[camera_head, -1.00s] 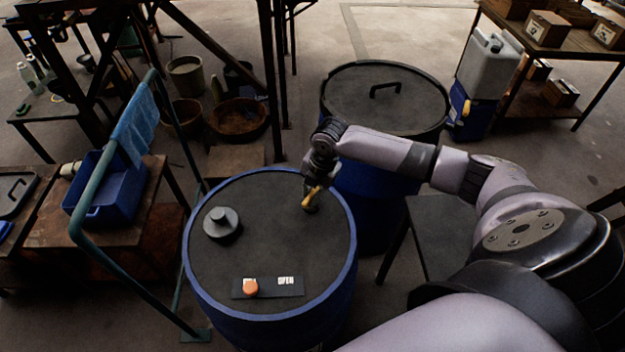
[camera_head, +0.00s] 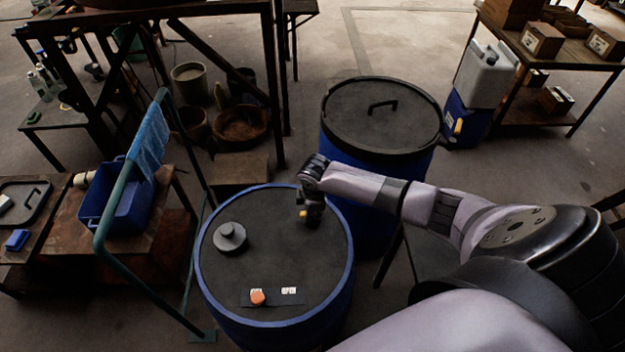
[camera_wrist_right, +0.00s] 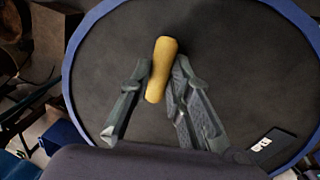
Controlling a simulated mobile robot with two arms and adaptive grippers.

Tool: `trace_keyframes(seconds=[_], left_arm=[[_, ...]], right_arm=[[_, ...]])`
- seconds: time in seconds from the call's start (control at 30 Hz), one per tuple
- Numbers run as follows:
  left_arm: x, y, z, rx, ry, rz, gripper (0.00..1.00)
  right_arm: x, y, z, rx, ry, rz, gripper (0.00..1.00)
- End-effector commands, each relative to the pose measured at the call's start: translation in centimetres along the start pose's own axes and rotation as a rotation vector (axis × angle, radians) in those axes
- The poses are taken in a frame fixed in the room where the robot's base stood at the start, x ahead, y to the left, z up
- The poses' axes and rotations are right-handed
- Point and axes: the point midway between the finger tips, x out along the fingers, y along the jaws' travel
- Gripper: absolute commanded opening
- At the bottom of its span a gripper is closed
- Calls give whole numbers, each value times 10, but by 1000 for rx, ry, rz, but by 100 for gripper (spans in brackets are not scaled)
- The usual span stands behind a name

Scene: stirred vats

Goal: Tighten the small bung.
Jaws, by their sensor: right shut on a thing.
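The blue drum (camera_head: 345,291) has a dark lid (camera_head: 290,245). A grey stepped bung (camera_head: 230,237), the larger fitting, sits on the left of the lid. My right gripper (camera_head: 311,219) is low over the right back of the lid, with a yellow bar (camera_head: 303,213) at its tips. In the right wrist view my right gripper (camera_wrist_right: 161,74) is shut on the yellow bar (camera_wrist_right: 160,70), one finger on each side. The small bung is not clearly visible; I cannot tell whether the yellow bar is its handle. My left gripper is out of view.
A dark label strip (camera_head: 273,297) with an orange knob (camera_head: 257,297) lies at the lid's front. A second lidded drum (camera_head: 382,115) stands behind. A green rail (camera_head: 130,210) with a blue cloth (camera_head: 138,150) stands at left, beside a blue bin (camera_head: 117,208).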

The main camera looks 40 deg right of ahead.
Motion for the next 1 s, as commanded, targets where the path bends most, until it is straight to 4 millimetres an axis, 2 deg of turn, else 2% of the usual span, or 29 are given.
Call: trace_keyframes(seconds=[0.3,0.83,0.87,1.0], left_arm=[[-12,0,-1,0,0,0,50],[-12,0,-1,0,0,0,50],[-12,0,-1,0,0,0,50],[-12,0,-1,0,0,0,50]], right_arm=[[-1,1,0,119,-23,2,0],[0,1,0,142,-29,2,0],[0,1,0,142,-29,2,19],[0,1,0,141,-28,2,28]])
